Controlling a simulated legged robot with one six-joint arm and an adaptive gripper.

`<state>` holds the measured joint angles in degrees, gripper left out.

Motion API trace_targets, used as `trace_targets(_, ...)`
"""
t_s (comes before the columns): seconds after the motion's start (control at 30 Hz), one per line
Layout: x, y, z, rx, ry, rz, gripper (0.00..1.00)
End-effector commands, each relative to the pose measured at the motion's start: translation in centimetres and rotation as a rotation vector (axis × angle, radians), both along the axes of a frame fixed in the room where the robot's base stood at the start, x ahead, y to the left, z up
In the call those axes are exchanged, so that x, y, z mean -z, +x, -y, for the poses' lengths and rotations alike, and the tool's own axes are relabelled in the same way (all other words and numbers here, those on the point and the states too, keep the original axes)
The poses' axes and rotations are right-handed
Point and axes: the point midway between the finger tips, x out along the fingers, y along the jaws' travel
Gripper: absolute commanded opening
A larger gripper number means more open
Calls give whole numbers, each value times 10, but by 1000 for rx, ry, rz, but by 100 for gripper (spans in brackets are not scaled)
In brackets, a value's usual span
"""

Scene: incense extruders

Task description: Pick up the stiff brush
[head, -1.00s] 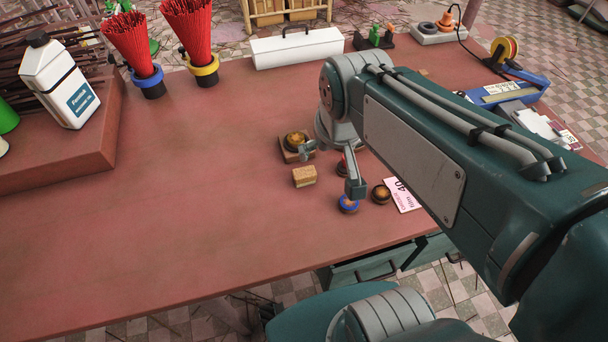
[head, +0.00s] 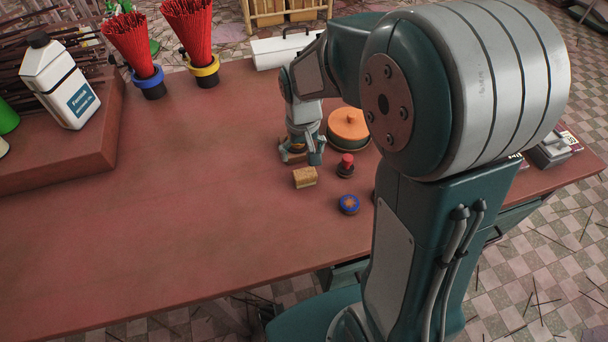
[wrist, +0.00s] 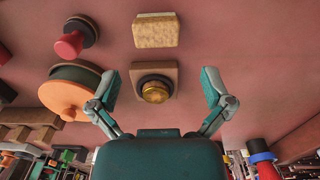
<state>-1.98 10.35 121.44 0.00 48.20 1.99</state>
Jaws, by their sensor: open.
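No thing is plainly marked as the stiff brush, and I cannot tell for sure which it is. A square wooden block with a round brass-coloured knob (wrist: 154,93) lies between my spread fingers in the wrist view. In the head view, my gripper (head: 302,155) hangs over that block and mostly hides it. A small tan block with a rough, bristle-like side (head: 305,178) lies just in front of it. The tan block also shows beyond my fingertips in the wrist view (wrist: 156,31). My gripper (wrist: 161,87) is open and empty.
An orange-topped round item (head: 348,124) stands close to the right of my gripper. A red-knobbed piece (head: 346,165) and a blue-ringed piece (head: 348,204) lie nearer. Red incense bundles (head: 127,42) and a white jug (head: 62,82) stand left.

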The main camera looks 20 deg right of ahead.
Motion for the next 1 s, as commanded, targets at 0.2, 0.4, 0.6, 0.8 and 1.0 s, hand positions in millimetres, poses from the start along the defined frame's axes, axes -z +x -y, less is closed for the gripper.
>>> trace_targets(0.2, 32, -1, 0, 0, 0, -3, 100)
trace_targets(0.4, 51, -1, 2, 0, 0, -4, 100)
trace_targets(0.6, 81, 0, 4, 0, 0, -4, 100)
trace_targets(0.8, 89, 1, 4, 0, 0, 0, 100)
trace_targets(1.0, 88, 1, 4, 0, 0, 0, 69)
